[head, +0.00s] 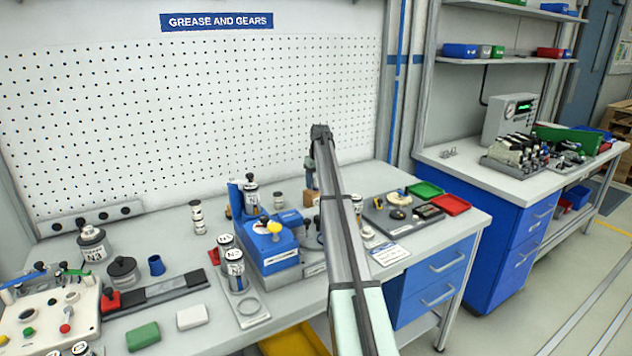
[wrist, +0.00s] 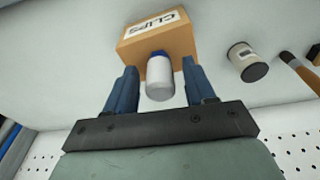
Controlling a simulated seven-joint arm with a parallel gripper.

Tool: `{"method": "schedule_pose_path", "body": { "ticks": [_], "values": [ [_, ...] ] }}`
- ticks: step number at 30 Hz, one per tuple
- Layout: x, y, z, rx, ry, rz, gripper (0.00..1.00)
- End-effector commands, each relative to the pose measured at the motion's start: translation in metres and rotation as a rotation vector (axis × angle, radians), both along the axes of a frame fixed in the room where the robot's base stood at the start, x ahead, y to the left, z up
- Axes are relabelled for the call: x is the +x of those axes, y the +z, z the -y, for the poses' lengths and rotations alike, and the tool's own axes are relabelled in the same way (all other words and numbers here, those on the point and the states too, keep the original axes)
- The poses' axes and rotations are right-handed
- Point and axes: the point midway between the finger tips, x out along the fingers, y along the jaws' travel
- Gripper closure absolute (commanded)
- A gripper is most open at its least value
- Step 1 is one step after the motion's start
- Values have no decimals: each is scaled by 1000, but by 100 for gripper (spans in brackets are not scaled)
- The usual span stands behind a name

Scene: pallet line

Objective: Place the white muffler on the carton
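The white muffler (wrist: 160,84), a short white cylinder with a blue end, is between the two blue fingers of my gripper (wrist: 159,68) in the wrist view. A gap shows on each side of it, so the fingers look open and not touching it. The carton (wrist: 182,42), a tan box with a "CLIPS" label, is right behind the muffler. The muffler overlaps the carton's edge in the picture; I cannot tell whether they touch. In the head view my arm covers part of this area, and I cannot clearly make out the muffler or carton.
A pale can with a dark end (wrist: 247,62) is beside the carton in the wrist view. In the head view, a blue fixture (head: 270,247) stands left of my arm. A tool tray (head: 398,216) and a red tray (head: 451,204) lie to the right. The pegboard (head: 120,110) rises behind.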

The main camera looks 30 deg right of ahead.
Motion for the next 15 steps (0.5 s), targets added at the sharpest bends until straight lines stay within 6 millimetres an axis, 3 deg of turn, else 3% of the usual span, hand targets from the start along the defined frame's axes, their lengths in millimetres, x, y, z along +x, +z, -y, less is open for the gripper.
{"method": "schedule_pose_path", "body": {
  "ticks": [8,15],
  "values": [
    [0,2,0,0,0,0,46],
    [-3,30,0,-1,0,2,46]
  ]
}}
